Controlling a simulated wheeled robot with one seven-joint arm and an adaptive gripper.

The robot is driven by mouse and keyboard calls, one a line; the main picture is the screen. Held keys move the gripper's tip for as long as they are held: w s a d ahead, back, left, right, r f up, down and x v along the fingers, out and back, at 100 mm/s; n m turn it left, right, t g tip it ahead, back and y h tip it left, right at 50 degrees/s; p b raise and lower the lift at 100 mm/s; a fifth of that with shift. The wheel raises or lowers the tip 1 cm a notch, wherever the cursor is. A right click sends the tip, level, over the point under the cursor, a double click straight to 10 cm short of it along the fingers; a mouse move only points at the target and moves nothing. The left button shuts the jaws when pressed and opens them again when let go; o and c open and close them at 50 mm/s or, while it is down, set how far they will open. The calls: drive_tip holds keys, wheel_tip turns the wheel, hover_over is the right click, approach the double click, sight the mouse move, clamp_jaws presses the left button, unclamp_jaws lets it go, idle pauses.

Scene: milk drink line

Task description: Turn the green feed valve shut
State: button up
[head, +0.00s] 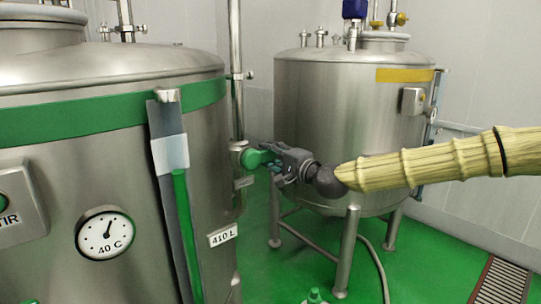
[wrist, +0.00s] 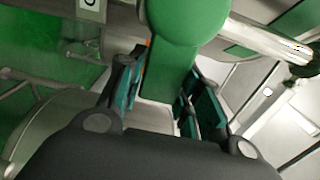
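The green feed valve (head: 252,158) sits on the right side of the large near steel tank, its green handle pointing right toward my gripper. My gripper (head: 274,160) is at the handle's outer end, with one finger above and one below it. In the wrist view, the broad green handle (wrist: 168,76) runs between the two teal finger pads of my gripper (wrist: 160,95), below a round green hub (wrist: 186,14). The left pad lies close along the handle. A thin light strip shows by the right pad, so I cannot tell whether both pads touch.
The near tank (head: 130,165) carries a dial (head: 103,232) and a vertical gauge (head: 173,175) with green in it. A second tank (head: 330,125) with a yellow band stands behind my arm. A green bottle top (head: 314,297) shows at the bottom edge. Green floor lies between.

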drive_tip(key=o, duration=0.3)
drive_tip(key=shift+o, duration=0.2)
drive_tip(key=v, duration=1.2)
drive_tip(key=shift+f, duration=0.1)
drive_tip(key=s+a+f+n+g+h, duration=0.1)
drive_tip(key=s+a+f+g, duration=0.15)
drive_tip(key=f, duration=0.85)
drive_tip(key=s+a+f+n+g+h, duration=0.15)
drive_tip(key=s+f, duration=0.25)
drive_tip(key=f, duration=0.7)
drive_tip(key=s+a+f+n+g+h, duration=0.15)
drive_tip(key=s+f, duration=0.25)
drive_tip(key=f, duration=0.7)
drive_tip(key=s+d+f+n+g+h, duration=0.2)
drive_tip(key=s+d+f+g, duration=0.1)
drive_tip(key=s+f, duration=0.8)
drive_tip(key=s+d+f+n+g+h, duration=0.1)
drive_tip(key=s+d+f+g, duration=0.2)
drive_tip(key=s+f, duration=0.8)
drive_tip(key=s+d+f+n+g+h, duration=0.1)
drive_tip(key=s+d+f, duration=0.2)
drive_tip(key=s, duration=0.3)
drive_tip(key=s+d+f+n+g+h, duration=0.2)
drive_tip(key=s+d+f, duration=0.1)
drive_tip(key=s+d, duration=0.3)
drive_tip(key=shift+s+d+n+h, duration=0.25)
drive_tip(key=shift+s+n+h, duration=0.05)
drive_tip(key=shift+s, duration=0.35)
